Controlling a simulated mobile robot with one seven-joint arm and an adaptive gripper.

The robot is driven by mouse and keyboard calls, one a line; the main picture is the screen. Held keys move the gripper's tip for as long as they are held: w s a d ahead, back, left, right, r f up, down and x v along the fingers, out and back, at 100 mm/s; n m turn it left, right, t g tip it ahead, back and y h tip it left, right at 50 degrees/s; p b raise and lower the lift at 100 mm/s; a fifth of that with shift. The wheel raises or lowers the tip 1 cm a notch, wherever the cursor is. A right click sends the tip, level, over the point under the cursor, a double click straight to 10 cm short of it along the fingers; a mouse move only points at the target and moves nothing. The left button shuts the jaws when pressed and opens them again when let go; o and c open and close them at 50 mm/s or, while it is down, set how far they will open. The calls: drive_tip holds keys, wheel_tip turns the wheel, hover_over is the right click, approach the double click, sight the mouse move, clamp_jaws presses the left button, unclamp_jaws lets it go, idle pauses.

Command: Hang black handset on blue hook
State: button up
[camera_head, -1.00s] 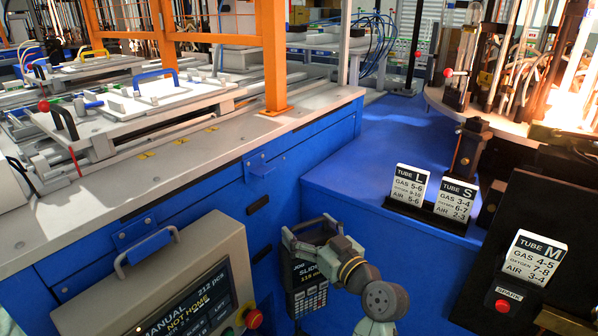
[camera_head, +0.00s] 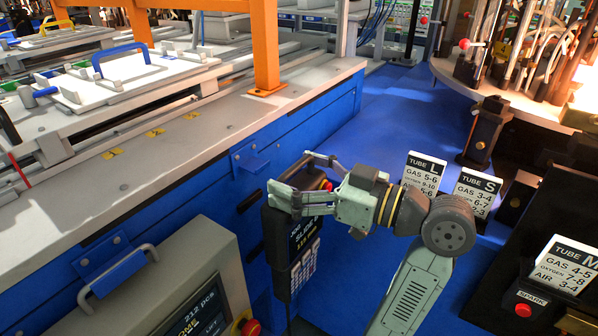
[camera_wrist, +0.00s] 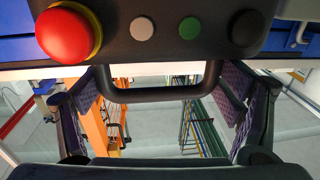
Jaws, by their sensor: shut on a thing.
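The black handset (camera_head: 275,240) hangs upright with its lit screen and keypad facing front right. My gripper (camera_head: 300,182) is shut on it at its upper end. In the wrist view the handset (camera_wrist: 165,45) shows a red button, small white, green and black buttons, and a black handle loop between my gripper's fingers (camera_wrist: 163,105). A blue hook (camera_head: 257,165) juts from the blue side wall, up and left of the handset and apart from it in the picture. The exact finger contact is hard to see.
A second blue bracket (camera_head: 100,262) is on the wall at left, near a grey control panel (camera_head: 180,285) with a red button. Tube signs (camera_head: 420,172) stand at right. The blue surface (camera_head: 390,110) behind my arm is largely clear.

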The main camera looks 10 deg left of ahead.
sight(259, 166)
drive_tip(key=shift+w+f+x, duration=0.15)
drive_tip(key=shift+x, duration=1.6)
drive_tip(key=shift+w+f+x, duration=0.15)
drive_tip(key=shift+w+x, duration=0.05)
drive_tip(key=shift+x, duration=1.6)
drive_tip(key=shift+w+a+f+b, duration=0.2)
drive_tip(key=shift+a+f+b, duration=0.25)
drive_tip(key=shift+f+b, duration=0.15)
drive_tip(key=o, duration=1.7)
drive_tip(key=shift+o, duration=0.6)
drive_tip(key=shift+f, duration=0.1)
